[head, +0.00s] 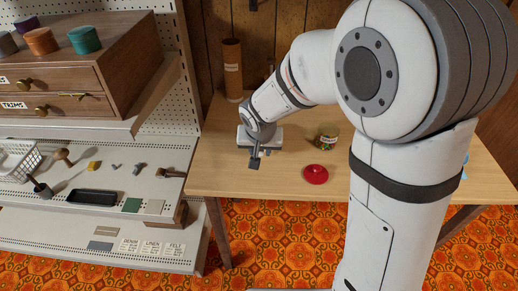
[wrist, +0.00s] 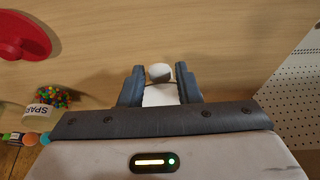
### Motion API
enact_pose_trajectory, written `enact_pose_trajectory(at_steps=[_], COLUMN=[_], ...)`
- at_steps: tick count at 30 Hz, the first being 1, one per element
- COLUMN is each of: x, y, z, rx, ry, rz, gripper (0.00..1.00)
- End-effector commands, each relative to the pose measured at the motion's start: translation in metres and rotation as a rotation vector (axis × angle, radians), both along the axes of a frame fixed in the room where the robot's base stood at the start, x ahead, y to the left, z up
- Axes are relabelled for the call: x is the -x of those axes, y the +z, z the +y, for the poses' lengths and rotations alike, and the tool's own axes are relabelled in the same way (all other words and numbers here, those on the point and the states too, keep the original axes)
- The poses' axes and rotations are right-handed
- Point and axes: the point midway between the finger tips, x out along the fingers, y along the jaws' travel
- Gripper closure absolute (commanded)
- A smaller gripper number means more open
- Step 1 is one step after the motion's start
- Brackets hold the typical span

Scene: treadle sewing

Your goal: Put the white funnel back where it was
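A white rounded piece, seemingly the white funnel (wrist: 159,72), shows between my fingertips in the wrist view. A pale surface lies behind it between the fingers, and I cannot tell whether it is part of the same thing. My gripper (wrist: 160,80) has its two dark fingers apart by about the width of the white piece, one on each side, and seems shut on it. In the head view my gripper (head: 259,158) is over the left part of the wooden table (head: 220,178). The funnel cannot be made out there.
A red round thing (head: 316,174) and a jar of colourful beads (head: 326,137) are on the table, right of my gripper. A brown cylinder (head: 232,70) stands at the back left. A white pegboard shelf (head: 100,211) with small items and a wire basket (head: 18,160) stands left.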

Motion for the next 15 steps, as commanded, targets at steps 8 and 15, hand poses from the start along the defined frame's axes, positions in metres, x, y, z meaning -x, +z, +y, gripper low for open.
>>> enact_pose_trajectory(at_steps=[8, 15], x=[0.000, 0.002], y=[0.000, 0.011], z=[0.000, 0.000], rx=[0.000, 0.000], ry=[-0.001, -0.001], rz=[0.000, -0.002], gripper=[0.59, 0.59])
